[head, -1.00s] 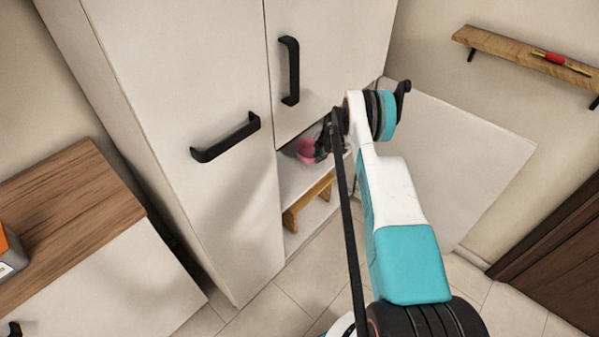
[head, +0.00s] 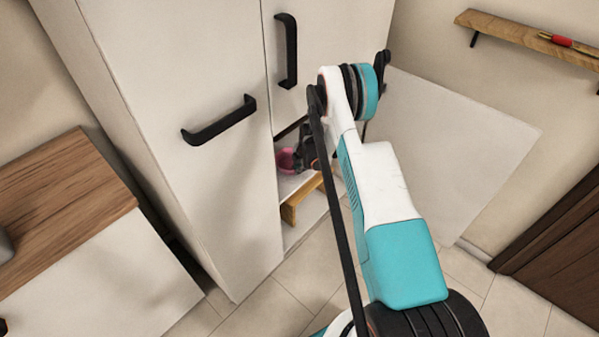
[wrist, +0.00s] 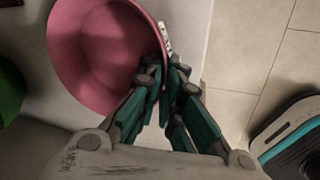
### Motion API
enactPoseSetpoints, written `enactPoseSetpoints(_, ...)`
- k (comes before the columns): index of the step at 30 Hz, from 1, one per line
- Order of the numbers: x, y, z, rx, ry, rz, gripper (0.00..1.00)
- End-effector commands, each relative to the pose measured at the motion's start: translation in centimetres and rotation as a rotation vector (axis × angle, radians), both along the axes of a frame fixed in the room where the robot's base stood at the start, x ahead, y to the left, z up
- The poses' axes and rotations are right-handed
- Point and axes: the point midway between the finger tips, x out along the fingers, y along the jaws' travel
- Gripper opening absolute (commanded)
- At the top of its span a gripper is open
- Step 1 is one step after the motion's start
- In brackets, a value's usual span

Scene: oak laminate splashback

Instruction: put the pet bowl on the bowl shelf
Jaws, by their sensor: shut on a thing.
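The pink pet bowl (head: 285,160) is in the open lower compartment of the tall white cabinet, over a white shelf board (head: 289,187). My gripper (head: 303,154) reaches in from the right, its fingers partly hidden by the cabinet and arm. In the wrist view the bowl (wrist: 98,50) shows its open inside, and my gripper (wrist: 168,72) is shut on its right rim, where a small white label sits. A pale surface lies under the bowl; I cannot tell whether the bowl touches it.
A green object (wrist: 9,90) stands left of the bowl in the wrist view. A wooden piece (head: 300,200) sits below the shelf board. The open white door (head: 455,150) is on the right. A wood-topped cabinet (head: 65,195) stands at left.

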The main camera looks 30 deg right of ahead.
Motion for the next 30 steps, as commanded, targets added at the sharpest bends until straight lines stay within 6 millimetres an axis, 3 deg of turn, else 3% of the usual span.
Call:
enactPoseSetpoints(11, 0.0, 0.0, -0.4, 0.001, 0.000, 0.000, 0.00)
enactPoseSetpoints(12, 0.0, 0.0, -0.3, 0.001, 0.000, 0.000, 0.14)
enactPoseSetpoints(14, 0.0, 0.0, -0.3, 0.001, 0.000, 0.000, 0.25)
enactPoseSetpoints(25, 0.0, 0.0, -0.2, 0.001, 0.000, 0.000, 0.25)
enactPoseSetpoints(30, -0.5, -0.1, 1.8, 0.000, 0.000, 0.000, 0.25)
